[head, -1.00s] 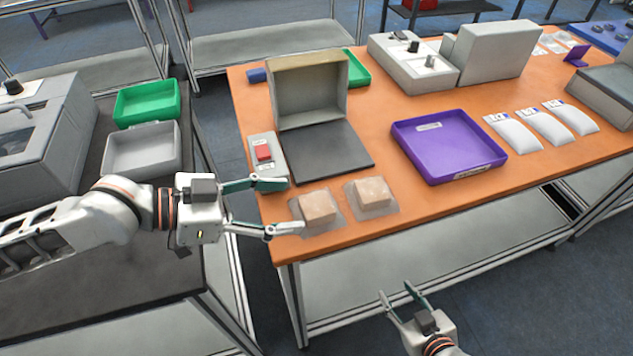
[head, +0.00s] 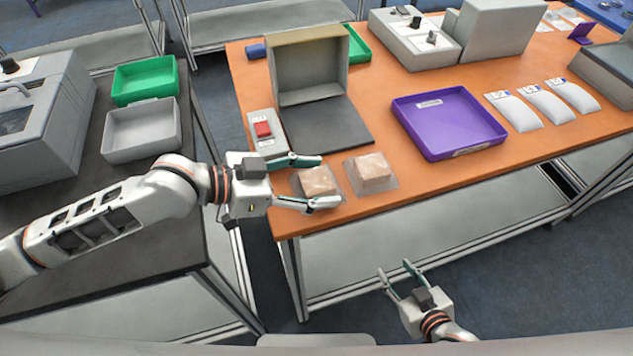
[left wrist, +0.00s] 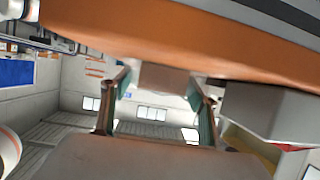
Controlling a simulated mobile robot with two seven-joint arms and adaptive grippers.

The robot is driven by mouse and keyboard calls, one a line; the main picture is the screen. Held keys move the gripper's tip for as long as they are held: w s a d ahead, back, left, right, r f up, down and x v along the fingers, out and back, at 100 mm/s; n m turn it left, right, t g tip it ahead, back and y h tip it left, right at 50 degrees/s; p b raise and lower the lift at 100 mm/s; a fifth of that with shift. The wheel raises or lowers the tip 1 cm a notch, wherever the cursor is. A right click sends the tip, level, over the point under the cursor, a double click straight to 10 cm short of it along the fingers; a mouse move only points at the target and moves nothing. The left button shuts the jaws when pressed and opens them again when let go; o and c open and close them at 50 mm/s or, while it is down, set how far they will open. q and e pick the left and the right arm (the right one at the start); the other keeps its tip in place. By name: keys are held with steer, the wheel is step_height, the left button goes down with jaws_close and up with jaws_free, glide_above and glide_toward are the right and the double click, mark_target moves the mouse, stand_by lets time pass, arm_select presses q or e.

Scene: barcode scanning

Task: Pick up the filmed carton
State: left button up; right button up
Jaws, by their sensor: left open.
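Two small tan cartons sit near the front left edge of the orange table, each with clear film spread around its base. The left filmed carton (head: 317,180) has my left gripper (head: 326,181) at it. The gripper is open, one finger toward the carton's far side and one toward its near side. In the left wrist view a tan carton (left wrist: 165,77) shows between and beyond the open fingertips (left wrist: 164,84); contact cannot be told. The right filmed carton (head: 369,172) stands apart, just right of the fingertips. My right gripper (head: 395,270) is open and empty, in front of the table.
A box with a red button (head: 263,130) and a dark plate with an upright tan hood (head: 310,75) stand behind the cartons. A purple tray (head: 447,121) is to the right, with several white labelled pouches beyond. Bare orange tabletop (head: 420,185) lies right of the cartons.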

mark_target(316, 180)
arm_select(q)
steer(key=shift+c, duration=0.4)
steer(key=c, duration=1.2)
steer(key=shift+r+p, duration=1.7)
steer(key=shift+r, duration=8.35)
steer(key=shift+w, duration=0.1)
